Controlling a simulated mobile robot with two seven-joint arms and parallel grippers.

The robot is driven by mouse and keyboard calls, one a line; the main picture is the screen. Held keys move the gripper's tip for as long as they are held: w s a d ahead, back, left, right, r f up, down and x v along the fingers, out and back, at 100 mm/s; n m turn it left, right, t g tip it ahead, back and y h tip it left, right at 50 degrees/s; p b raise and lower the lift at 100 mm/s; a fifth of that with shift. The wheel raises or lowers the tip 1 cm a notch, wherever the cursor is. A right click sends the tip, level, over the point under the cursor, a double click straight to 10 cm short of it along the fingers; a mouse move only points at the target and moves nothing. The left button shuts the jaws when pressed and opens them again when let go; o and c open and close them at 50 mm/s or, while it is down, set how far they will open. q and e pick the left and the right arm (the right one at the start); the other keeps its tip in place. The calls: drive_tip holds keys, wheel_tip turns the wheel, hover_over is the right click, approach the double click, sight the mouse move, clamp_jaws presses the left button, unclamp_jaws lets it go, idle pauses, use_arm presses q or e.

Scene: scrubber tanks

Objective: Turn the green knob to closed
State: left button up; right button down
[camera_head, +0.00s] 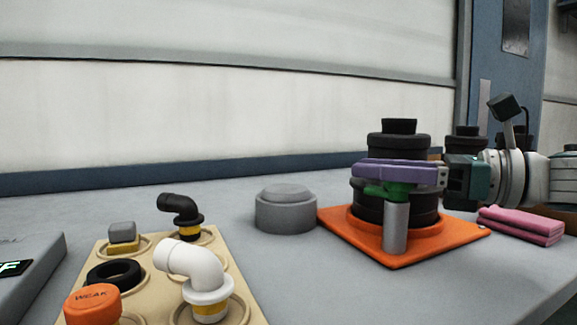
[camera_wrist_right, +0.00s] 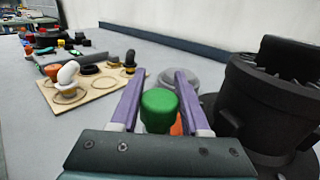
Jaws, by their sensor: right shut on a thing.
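The green knob (camera_head: 395,189) sits at the top of a grey upright cylinder (camera_head: 395,228) on an orange base plate (camera_head: 350,244), in front of a black stacked tank (camera_head: 398,142). My right gripper (camera_head: 360,170) comes in from the right with its purple fingers level across the knob, hiding part of it. In the right wrist view the green knob (camera_wrist_right: 159,108) stands between the two fingers of the right gripper (camera_wrist_right: 158,76), which is shut on it. No marking showing the knob's setting is visible. My left gripper is not in view.
A grey round lidded piece (camera_head: 286,209) stands left of the orange plate. A beige board (camera_head: 135,270) at front left holds white and black elbows and an orange WEAK cap (camera_head: 93,304). Pink folded cloths (camera_head: 521,226) lie at the right. The front middle of the table is clear.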

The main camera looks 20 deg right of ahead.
drive_tip(key=shift+h, duration=0.3)
drive_tip(key=m+t+h, duration=0.1)
drive_tip(key=m+t+h+p, duration=0.1)
drive_tip(key=h, duration=0.1)
drive_tip(key=m+t+h, duration=0.1)
drive_tip(key=m, duration=0.1)
drive_tip(key=shift+w+d+h+p, duration=0.2)
drive_tip(key=shift+d+h+p, duration=0.1)
drive_tip(key=shift+p, duration=0.05)
drive_tip(key=shift+d+m+h+p, duration=0.4)
drive_tip(key=shift+m+h+p, duration=0.45)
drive_tip(key=shift+m+h, duration=1.25)
drive_tip(key=shift+d+m+h+p, duration=0.35)
drive_tip(key=shift+m+h+p, duration=0.7)
drive_tip(key=shift+h, duration=1.85)
drive_tip(key=shift+d+m+h+p, duration=0.4)
drive_tip(key=shift+m+h+p, duration=0.3)
drive_tip(key=shift+m+h, duration=1.45)
drive_tip(key=shift+f+n+h, duration=0.15)
drive_tip(key=shift+n+h, duration=0.15)
drive_tip(key=shift+h, duration=0.15)
drive_tip(key=shift+c, duration=2)
unclamp_jaws()
